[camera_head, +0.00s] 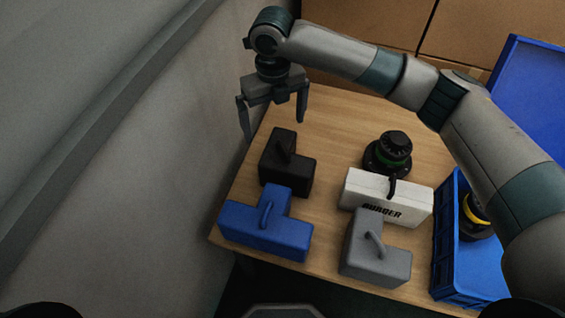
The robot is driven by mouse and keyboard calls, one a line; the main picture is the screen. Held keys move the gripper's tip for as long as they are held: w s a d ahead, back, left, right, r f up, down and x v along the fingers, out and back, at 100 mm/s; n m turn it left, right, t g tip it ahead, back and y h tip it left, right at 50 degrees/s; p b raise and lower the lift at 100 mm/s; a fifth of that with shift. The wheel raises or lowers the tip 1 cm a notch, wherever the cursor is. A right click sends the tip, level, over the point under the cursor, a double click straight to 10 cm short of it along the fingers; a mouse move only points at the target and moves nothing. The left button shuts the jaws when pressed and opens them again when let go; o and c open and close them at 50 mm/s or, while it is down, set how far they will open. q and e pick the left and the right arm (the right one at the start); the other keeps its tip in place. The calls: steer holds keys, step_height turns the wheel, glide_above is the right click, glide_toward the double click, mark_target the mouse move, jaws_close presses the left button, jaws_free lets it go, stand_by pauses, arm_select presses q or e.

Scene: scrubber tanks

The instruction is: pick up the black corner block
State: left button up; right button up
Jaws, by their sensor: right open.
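The black corner block (288,160) is an L-shaped block with a handle on top. It lies at the left side of the wooden table, just behind a blue block. My right gripper (273,127) hangs above and behind it, fingers pointing down. The fingers are spread apart with nothing between them. The gripper looks apart from the block, though its exact height is hard to tell. My left gripper is not in view.
A blue block (250,226), a grey block (378,255) and a white box marked BURGER (410,204) stand on the table (330,130). A black round cap with a green ring (388,153) is behind the box. A blue crate (447,235) is at right. A grey wall borders the left.

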steer(key=shift+w+d+r, duration=0.1)
steer(key=shift+r, duration=0.05)
steer(key=p, duration=0.4)
glide_toward(275, 158)
step_height(275, 158, down, 5)
steer(key=shift+d+f, duration=0.1)
steer(key=shift+d, duration=0.05)
steer(key=shift+f, duration=0.45)
steer(key=shift+f+p, duration=0.35)
steer(key=shift+p, duration=0.15)
step_height(275, 158, down, 4)
steer(key=shift+w+r+p, duration=0.1)
steer(key=shift+r+p, duration=0.05)
steer(key=shift+p, duration=0.8)
steer(key=shift+f, duration=0.4)
